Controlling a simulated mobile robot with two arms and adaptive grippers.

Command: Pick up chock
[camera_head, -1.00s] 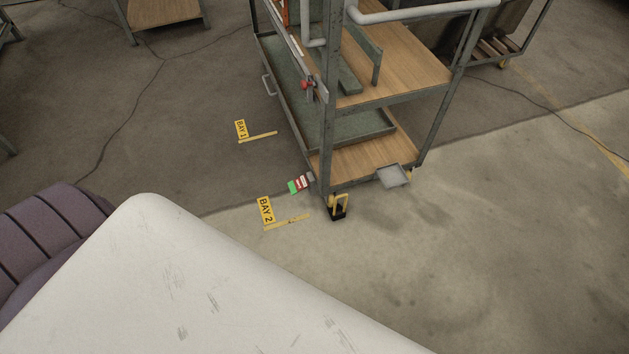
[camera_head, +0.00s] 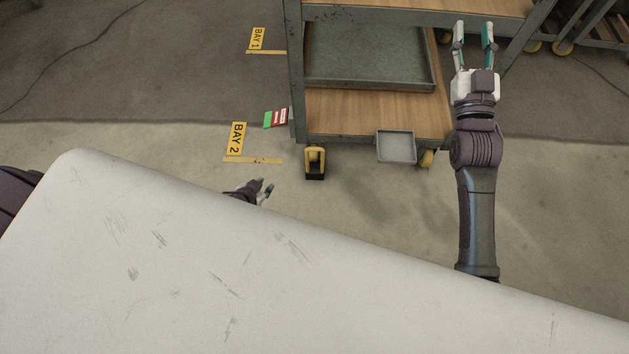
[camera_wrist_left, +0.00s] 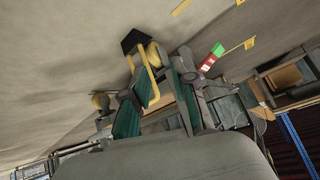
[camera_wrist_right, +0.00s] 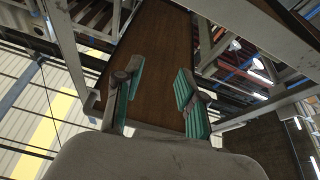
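The chock is a black wedge with a yellow handle (camera_head: 315,162). It is on the floor against the cart's near left wheel. It also shows in the left wrist view (camera_wrist_left: 135,42), beyond the fingers. My left gripper (camera_head: 267,188) is low, left of the chock and nearer to me, partly hidden by my white body. In the left wrist view its fingers (camera_wrist_left: 160,108) are apart with nothing held. My right gripper (camera_head: 473,35) is raised at the cart's right side, with its fingers apart and empty. The right wrist view (camera_wrist_right: 156,95) shows wood and frame bars beyond it.
A red, white and green tag (camera_head: 276,118) is left of the cart. BAY 2 (camera_head: 237,139) and BAY 1 (camera_head: 257,39) markers lie left.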

